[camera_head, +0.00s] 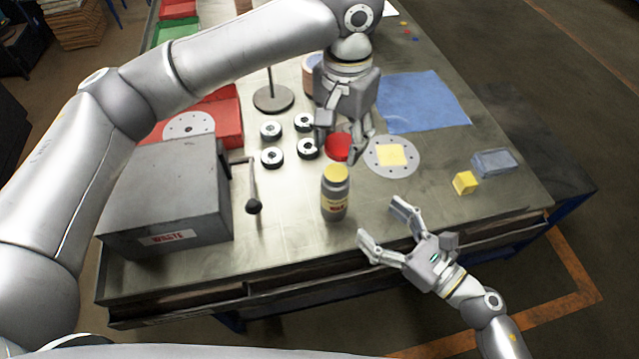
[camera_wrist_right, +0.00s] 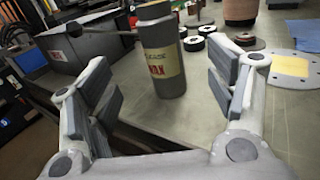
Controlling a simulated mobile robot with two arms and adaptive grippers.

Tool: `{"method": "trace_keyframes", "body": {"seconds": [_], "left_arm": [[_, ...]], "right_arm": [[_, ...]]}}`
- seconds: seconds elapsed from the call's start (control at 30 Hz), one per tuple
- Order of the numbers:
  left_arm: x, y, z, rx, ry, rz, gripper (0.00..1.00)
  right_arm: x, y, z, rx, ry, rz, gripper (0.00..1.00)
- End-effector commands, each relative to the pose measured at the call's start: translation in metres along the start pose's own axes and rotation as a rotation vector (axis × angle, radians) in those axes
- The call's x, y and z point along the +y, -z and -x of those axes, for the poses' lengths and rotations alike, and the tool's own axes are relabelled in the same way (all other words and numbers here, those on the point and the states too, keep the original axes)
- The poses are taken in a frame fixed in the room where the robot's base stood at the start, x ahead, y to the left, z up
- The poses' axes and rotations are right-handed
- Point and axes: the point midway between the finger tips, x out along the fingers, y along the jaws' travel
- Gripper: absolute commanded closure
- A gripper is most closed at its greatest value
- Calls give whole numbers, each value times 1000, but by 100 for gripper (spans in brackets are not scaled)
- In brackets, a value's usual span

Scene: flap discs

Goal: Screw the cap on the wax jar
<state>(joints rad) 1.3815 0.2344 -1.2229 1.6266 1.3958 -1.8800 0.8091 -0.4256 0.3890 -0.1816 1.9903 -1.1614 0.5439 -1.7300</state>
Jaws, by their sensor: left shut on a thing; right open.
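The wax jar (camera_head: 335,201) is grey with a yellow label and a yellow top, and it stands upright near the table's front edge. It also shows in the right wrist view (camera_wrist_right: 163,58), its top near the picture's edge. My left gripper (camera_head: 338,155) points down just behind the jar in the head view, shut on a round red cap (camera_head: 338,145). The cap appears apart from the jar; its height is hard to tell. My right gripper (camera_head: 382,228) is open and empty at the front edge, its fingers facing the jar without touching it.
A grey waste box (camera_head: 165,195) with a lever stands left of the jar. Several small black-and-white discs (camera_head: 272,157) lie behind it. A perforated disc with a yellow square (camera_head: 391,156), a yellow cube (camera_head: 465,182) and a blue cloth (camera_head: 425,100) lie to the right.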

Motion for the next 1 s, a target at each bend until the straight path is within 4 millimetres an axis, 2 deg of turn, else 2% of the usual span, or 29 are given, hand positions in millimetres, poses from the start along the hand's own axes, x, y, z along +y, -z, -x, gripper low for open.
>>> {"method": "trace_keyframes", "body": {"seconds": [0.43,0.57,0.67,1.0], "left_arm": [[0,0,0,0,0,-1,61],[0,0,0,0,0,0,61],[0,0,0,0,0,0,61],[0,0,0,0,0,0,61]], "right_arm": [[0,-1,0,0,-2,5,22],[0,-1,-8,-2,-1,4,22],[0,-1,-20,-3,-2,6,22],[0,-2,-80,-3,-1,5,22]]}}
